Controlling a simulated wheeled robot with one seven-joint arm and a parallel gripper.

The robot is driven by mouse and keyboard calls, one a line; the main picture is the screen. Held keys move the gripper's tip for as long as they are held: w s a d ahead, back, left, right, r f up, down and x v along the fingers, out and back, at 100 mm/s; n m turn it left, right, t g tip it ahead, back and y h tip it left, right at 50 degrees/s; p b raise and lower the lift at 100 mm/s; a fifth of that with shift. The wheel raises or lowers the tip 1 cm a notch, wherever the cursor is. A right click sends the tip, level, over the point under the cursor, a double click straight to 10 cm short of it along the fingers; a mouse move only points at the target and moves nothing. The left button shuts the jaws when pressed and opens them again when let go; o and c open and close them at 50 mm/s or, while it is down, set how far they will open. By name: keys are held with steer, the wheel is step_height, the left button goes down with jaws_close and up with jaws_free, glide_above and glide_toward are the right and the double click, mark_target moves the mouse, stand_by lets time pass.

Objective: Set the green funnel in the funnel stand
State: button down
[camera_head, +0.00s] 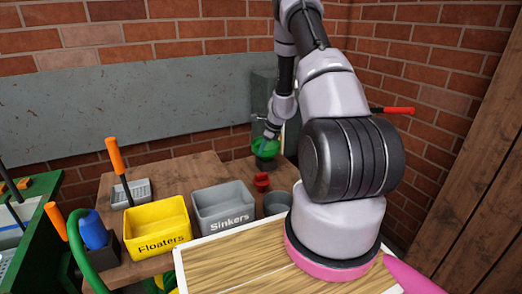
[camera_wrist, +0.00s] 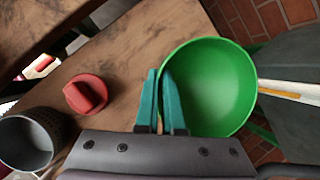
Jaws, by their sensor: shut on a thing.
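The green funnel (camera_head: 264,147) is at the far right corner of the wooden table in the head view. In the wrist view its round green bowl (camera_wrist: 215,85) faces me, with the inside showing. My gripper (camera_wrist: 161,80) is shut on the funnel's left rim, one teal fingertip outside the wall and the other inside. In the head view my gripper (camera_head: 268,134) is small and partly covers the funnel. A dark shape (camera_head: 265,163) shows just under the funnel and may be the funnel stand. I cannot tell whether the funnel touches it. The funnel's spout is hidden.
A red knobbed piece (camera_head: 261,181) and a grey cup (camera_head: 277,204) stand nearer on the table. The grey Sinkers bin (camera_head: 225,218) and yellow Floaters bin (camera_head: 158,240) are at the left. A pale stick (camera_wrist: 290,92) lies right of the funnel in the wrist view.

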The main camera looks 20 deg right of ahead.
steer(key=shift+f, duration=0.15)
steer(key=c, duration=1)
jaws_free()
steer(key=c, duration=0.4)
steer(key=shift+r, duration=4)
